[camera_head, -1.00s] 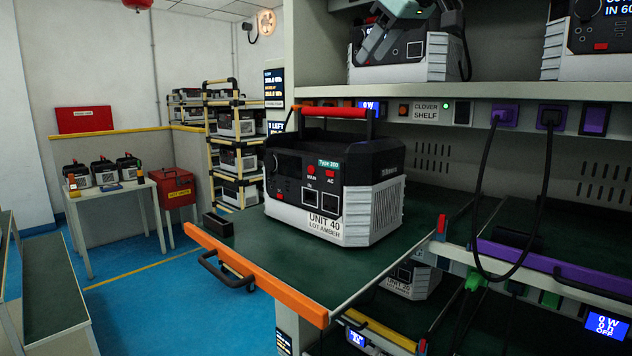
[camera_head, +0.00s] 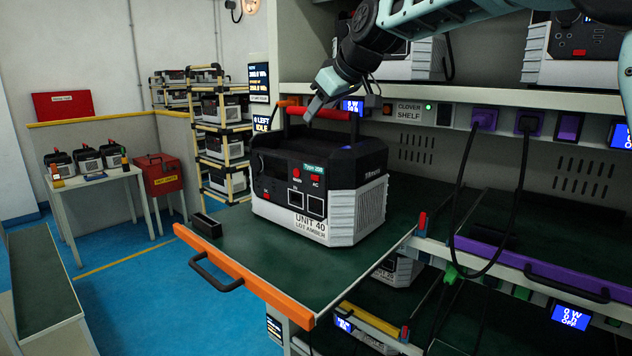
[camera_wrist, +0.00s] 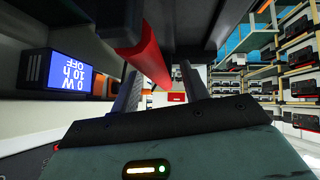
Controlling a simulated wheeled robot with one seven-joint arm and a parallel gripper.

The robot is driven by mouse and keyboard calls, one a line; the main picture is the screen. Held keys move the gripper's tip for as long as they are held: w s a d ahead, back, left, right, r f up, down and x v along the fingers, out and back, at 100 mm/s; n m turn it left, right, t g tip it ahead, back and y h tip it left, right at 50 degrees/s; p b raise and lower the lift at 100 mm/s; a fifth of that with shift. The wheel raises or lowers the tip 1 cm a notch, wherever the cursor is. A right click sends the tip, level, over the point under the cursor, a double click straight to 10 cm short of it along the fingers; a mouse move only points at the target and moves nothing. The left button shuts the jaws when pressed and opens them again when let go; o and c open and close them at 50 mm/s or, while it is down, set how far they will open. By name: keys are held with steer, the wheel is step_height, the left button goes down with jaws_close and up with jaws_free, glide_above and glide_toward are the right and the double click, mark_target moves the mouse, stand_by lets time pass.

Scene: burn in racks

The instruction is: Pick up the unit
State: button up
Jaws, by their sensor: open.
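Unit 40 (camera_head: 345,208), a black and pale grey box labelled "LOT AMBER", stands upright on the green pulled-out shelf (camera_head: 290,268) with an orange front edge. Its raised handle has a red grip bar (camera_head: 334,115), which also shows in the wrist view (camera_wrist: 152,62). My gripper (camera_head: 315,106) is at the handle's left part in the head view, reaching down from the upper right. In the wrist view my gripper (camera_wrist: 160,74) is open, with the red bar running between its two fingers. I cannot tell whether a finger touches the bar.
A fixed shelf (camera_head: 440,94) with other units runs above and behind. Black cables (camera_head: 520,185) hang at right over a purple-edged drawer (camera_head: 525,262). A small black box (camera_head: 206,225) sits at the shelf's left corner. Blue floor is free at left.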

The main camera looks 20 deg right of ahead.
steer(key=shift+x, duration=1.05)
jaws_close()
stand_by(0.5)
steer(key=shift+w+r, duration=0.1)
steer(key=shift+r, duration=0.35)
